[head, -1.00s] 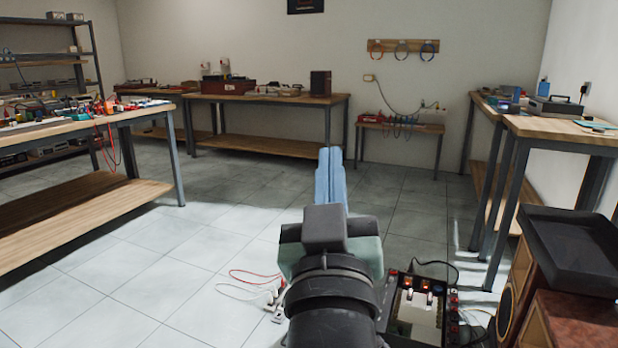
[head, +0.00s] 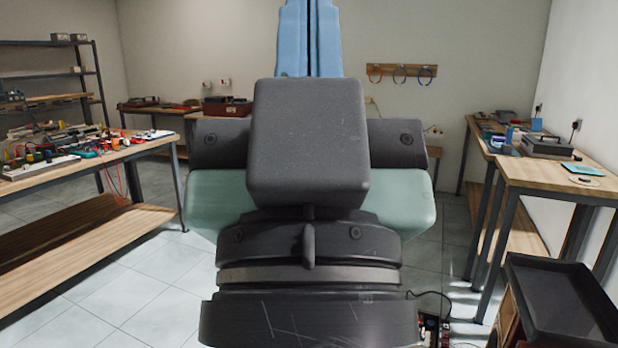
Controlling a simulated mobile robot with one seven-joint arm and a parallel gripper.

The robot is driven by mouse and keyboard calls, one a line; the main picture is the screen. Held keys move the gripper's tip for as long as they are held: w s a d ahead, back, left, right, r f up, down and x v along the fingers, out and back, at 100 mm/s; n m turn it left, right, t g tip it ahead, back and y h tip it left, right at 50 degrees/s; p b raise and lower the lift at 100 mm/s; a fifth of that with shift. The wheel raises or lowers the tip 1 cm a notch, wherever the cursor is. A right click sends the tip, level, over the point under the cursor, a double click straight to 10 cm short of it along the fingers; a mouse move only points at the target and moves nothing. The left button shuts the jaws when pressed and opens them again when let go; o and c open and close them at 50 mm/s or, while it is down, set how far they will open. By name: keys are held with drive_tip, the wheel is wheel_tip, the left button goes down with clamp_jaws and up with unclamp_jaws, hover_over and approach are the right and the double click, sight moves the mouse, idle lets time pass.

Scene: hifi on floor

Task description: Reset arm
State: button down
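My gripper (head: 309,38) fills the middle of the head view, raised and close to the camera. Its two blue fingers point up and away and lie side by side with only a thin dark line between them. Nothing shows held in them, though their tips run out of the top of the picture. The dark housing and green body of my gripper hide much of the back of the room and the floor behind it.
A workbench (head: 95,157) cluttered with tools stands at left. Another workbench (head: 552,178) stands at right. A black tray (head: 560,300) is at the lower right. An electronic box (head: 432,328) on the floor is mostly hidden. Open tiled floor (head: 130,300) lies at lower left.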

wheel_tip(320, 180, up, 19)
drive_tip(key=p, duration=1.7)
drive_tip(key=shift+r, duration=0.15)
